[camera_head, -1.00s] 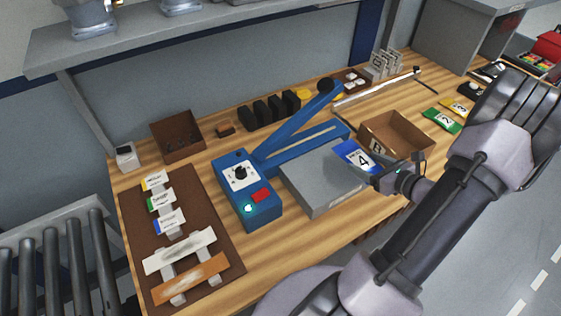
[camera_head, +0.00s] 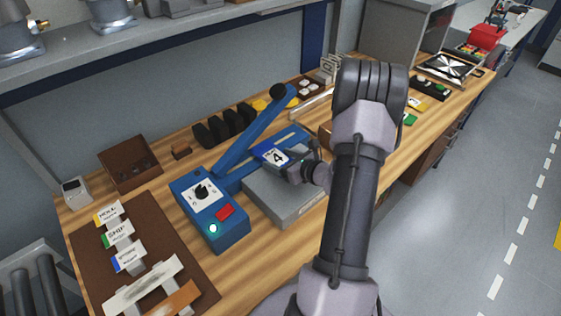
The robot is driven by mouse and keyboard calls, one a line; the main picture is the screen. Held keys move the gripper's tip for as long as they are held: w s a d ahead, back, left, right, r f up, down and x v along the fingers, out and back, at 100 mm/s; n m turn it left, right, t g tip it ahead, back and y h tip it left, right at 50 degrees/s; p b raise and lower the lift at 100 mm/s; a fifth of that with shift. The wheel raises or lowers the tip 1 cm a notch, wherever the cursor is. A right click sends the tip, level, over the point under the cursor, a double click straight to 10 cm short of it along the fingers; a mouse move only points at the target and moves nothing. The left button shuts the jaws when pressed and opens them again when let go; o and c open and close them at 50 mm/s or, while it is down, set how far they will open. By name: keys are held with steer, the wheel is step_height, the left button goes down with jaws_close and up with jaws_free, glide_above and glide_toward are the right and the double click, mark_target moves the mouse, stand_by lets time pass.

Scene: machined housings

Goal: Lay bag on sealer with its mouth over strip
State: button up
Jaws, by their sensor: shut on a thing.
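The blue sealer (camera_head: 214,214) stands on the wooden bench with its lever arm (camera_head: 255,130) raised. Its pale strip (camera_head: 290,138) runs along the blue bar under the lever, and a grey platform (camera_head: 270,196) lies in front of it. A small blue-and-white bag (camera_head: 270,153) marked 4 is over the far part of the platform, close to the strip. My gripper (camera_head: 289,166) is shut on the bag at its near right edge. I cannot tell whether the bag touches the platform or whether its mouth is over the strip.
A brown board (camera_head: 170,250) with tagged pieces lies left of the sealer. A brown bin (camera_head: 130,165) and several black blocks (camera_head: 222,129) stand behind it. My arm hides much of the bench to the right. The raised lever overhangs the strip.

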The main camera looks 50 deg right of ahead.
steer(key=shift+r, duration=0.1)
steer(key=shift+f+b, duration=0.45)
steer(key=shift+b, duration=0.05)
steer(key=o, duration=1.4)
steer(key=shift+r, duration=0.1)
